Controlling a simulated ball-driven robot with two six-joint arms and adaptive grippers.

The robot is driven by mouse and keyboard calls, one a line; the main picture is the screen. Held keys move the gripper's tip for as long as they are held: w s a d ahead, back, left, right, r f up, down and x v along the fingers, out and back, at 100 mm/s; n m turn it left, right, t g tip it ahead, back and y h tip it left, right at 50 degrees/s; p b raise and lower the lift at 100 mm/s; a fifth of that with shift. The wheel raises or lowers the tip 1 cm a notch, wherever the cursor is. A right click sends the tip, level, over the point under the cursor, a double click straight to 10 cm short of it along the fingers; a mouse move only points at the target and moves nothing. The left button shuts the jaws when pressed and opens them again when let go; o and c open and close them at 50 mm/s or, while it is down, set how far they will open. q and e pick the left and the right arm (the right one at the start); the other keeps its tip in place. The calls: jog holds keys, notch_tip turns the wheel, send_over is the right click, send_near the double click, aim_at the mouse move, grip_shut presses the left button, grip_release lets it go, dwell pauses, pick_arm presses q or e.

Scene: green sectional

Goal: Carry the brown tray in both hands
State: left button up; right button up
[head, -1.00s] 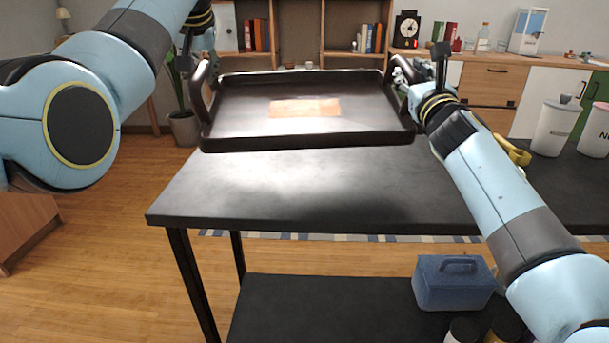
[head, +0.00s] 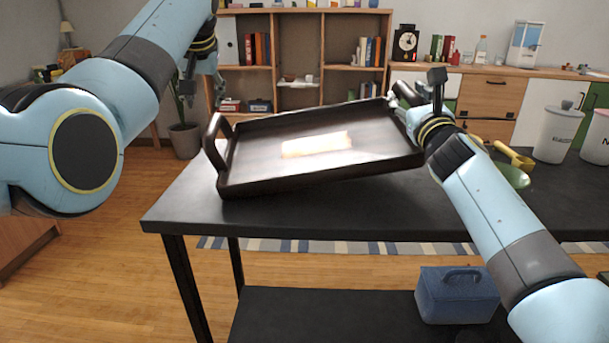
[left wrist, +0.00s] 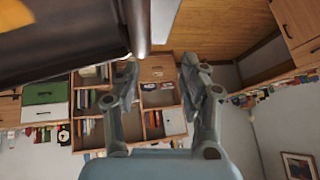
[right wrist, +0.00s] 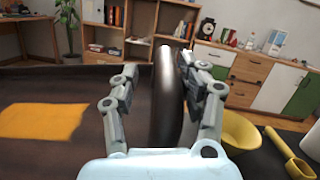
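The dark brown tray (head: 370,140) is tilted above the black table, left end lower and right end raised. Whether its low corner touches the table is unclear. An orange patch (right wrist: 42,120) lies on its floor. Its left handle (head: 216,145) stands free. My left gripper (head: 203,80) is above and behind that handle, open and empty; the left wrist view shows the tray's edge (left wrist: 75,55) beside the fingers. My right gripper (head: 408,95) is at the right handle (right wrist: 166,95). Its fingers are spread around the handle, with a gap on the left finger's side.
The black table (head: 300,215) is clear under the tray. A blue box (head: 456,294) sits on the lower shelf. Bookshelves (head: 300,55) stand behind.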

jog(key=shift+r, duration=0.1)
jog(key=shift+s, duration=0.1)
pick_arm(q)
jog(key=v, duration=1.2)
pick_arm(e)
jog(key=v, duration=1.1)
jog(key=shift+s, duration=0.4)
jog(key=shift+d, duration=0.1)
